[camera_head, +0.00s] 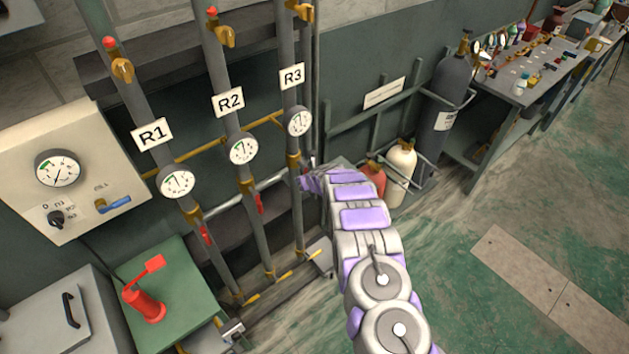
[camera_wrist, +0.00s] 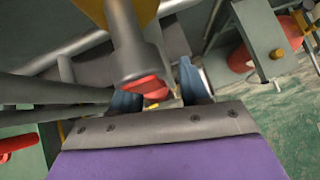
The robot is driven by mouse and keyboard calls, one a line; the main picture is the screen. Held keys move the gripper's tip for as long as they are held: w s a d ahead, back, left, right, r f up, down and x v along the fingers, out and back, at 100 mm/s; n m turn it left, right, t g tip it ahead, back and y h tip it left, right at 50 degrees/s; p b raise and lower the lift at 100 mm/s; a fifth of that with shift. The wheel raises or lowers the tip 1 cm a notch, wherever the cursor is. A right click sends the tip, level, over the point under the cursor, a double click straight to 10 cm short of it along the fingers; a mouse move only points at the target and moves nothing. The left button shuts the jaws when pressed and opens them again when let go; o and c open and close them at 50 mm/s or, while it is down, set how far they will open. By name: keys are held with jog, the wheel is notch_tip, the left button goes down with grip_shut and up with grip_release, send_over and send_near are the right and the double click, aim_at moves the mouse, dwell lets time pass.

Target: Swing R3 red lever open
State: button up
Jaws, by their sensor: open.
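The R3 pipe (camera_head: 294,205) carries an R3 sign (camera_head: 292,76) and a round gauge (camera_head: 299,122). Its valve sits below the gauge, largely hidden behind my gripper in the head view. In the wrist view a red lever (camera_wrist: 144,84) shows under a grey rounded valve part (camera_wrist: 140,60), between my two blue-grey fingers. My gripper (camera_wrist: 160,84) is open around it; whether a finger touches the lever I cannot tell. In the head view my gripper (camera_head: 304,182) is at the R3 pipe, its fingers hardly visible.
Pipes R1 (camera_head: 207,250) and R2 (camera_head: 257,235) stand to the left, with red levers (camera_head: 205,236) and (camera_head: 259,203) hanging along them. A red cylinder (camera_head: 374,178) and a cream cylinder (camera_head: 400,165) stand right of my arm. Open floor lies further right.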

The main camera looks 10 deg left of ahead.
jog(key=b+v, duration=0.2)
jog(key=v, duration=1.4)
jog(key=shift+b, duration=0.4)
jog(key=shift+s+a+f, duration=0.1)
jog(key=shift+s+a, duration=0.05)
